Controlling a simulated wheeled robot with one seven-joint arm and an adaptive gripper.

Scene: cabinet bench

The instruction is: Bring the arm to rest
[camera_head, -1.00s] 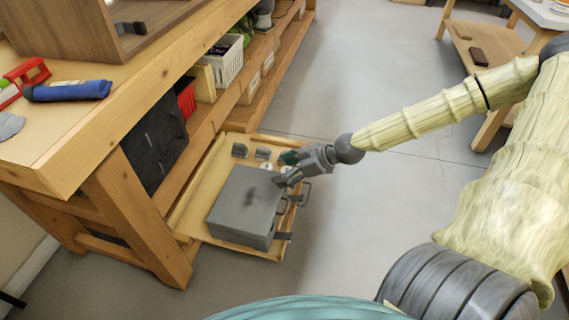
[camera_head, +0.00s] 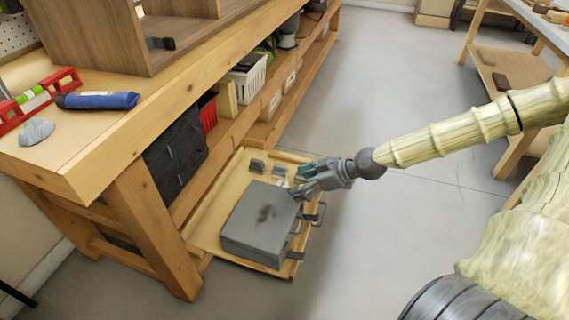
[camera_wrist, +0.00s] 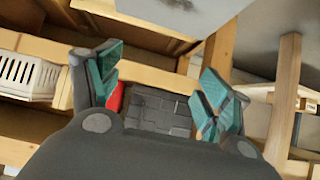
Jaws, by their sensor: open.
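My gripper (camera_head: 303,182) is at the end of my outstretched arm in the head view, near the upper right corner of a grey metal case. In the wrist view my gripper (camera_wrist: 160,95) shows two teal-padded fingers spread apart with nothing held between them. The grey case (camera_head: 262,222) lies on a pulled-out wooden drawer or tray (camera_head: 207,232) low beside the bench. Whether my gripper touches the case cannot be told.
The wooden workbench (camera_head: 100,150) stands at left, bearing a blue roll (camera_head: 98,101) and a red level (camera_head: 60,82). A dark box (camera_head: 175,160) and a white basket (camera_head: 248,80) sit on its lower shelf. Open floor (camera_head: 385,240) lies right of the tray.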

